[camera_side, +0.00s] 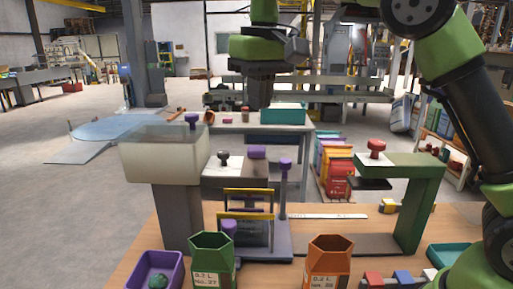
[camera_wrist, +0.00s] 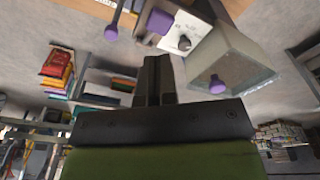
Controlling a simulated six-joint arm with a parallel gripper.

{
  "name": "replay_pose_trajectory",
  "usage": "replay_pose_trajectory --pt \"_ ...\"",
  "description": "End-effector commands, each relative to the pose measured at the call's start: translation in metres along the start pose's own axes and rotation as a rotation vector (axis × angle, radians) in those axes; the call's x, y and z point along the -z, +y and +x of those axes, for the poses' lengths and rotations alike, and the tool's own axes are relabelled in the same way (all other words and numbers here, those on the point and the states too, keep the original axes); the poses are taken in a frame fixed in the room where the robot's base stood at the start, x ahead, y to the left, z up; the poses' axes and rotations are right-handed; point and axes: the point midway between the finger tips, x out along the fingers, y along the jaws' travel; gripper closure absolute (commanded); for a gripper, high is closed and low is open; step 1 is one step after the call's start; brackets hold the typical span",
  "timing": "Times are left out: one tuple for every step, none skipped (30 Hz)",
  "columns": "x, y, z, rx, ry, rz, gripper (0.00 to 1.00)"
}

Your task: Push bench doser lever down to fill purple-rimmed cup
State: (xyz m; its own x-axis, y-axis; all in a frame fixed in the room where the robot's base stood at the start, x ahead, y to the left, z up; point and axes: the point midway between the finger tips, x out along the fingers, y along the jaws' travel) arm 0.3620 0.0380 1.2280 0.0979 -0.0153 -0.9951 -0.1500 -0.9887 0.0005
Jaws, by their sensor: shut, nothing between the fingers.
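The bench doser stands on the wooden bench, with a translucent grey hopper (camera_side: 165,158) on a post and a pale plate with a black knob (camera_side: 223,155) beside it. A purple block (camera_side: 257,152) sits right of the knob, and a rod topped by a purple knob (camera_side: 285,163) stands further right; which part is the lever is unclear. I cannot make out a purple-rimmed cup.
In front are a purple bin (camera_side: 174,262) holding a green object, a green hexagonal cup (camera_side: 211,260) and an orange one (camera_side: 330,262). A green stand (camera_side: 420,205) with a red knob (camera_side: 376,146) is at right. Yellow bars (camera_side: 247,214) cross the doser's front.

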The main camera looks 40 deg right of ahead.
Motion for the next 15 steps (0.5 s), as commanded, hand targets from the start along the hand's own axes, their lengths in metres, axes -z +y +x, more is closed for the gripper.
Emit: replay_pose_trajectory --pt "0.0 0.0 0.0 0.0 0.0 0.0 1.0" --pt "0.0 0.0 0.001 0.0 0.0 0.0 1.0" --pt "0.0 0.0 0.002 0.0 0.0 -0.001 1.0" --pt "0.0 0.0 0.003 -0.001 -0.001 -0.001 1.0" --pt "0.0 0.0 0.005 -0.001 -0.002 0.0 1.0" --pt "0.0 0.0 0.009 -0.002 -0.001 -0.001 1.0" --pt "0.0 0.0 0.012 -0.002 -0.003 -0.002 1.0" --pt "0.0 0.0 0.015 -0.002 -0.003 -0.001 1.0" --pt "-0.001 0.0 0.02 -0.002 -0.004 -0.001 1.0" --pt "-0.001 0.0 0.024 -0.001 -0.004 0.0 1.0" --pt "-0.001 0.0 0.028 -0.002 -0.003 0.0 1.0" --pt "-0.001 0.0 0.033 -0.001 -0.003 -0.001 1.0" --pt "-0.001 0.0 0.037 -0.002 -0.003 0.0 1.0" --pt "-0.001 0.0 0.041 -0.002 -0.003 -0.001 1.0" --pt "-0.001 0.0 0.046 -0.001 -0.002 0.0 1.0"
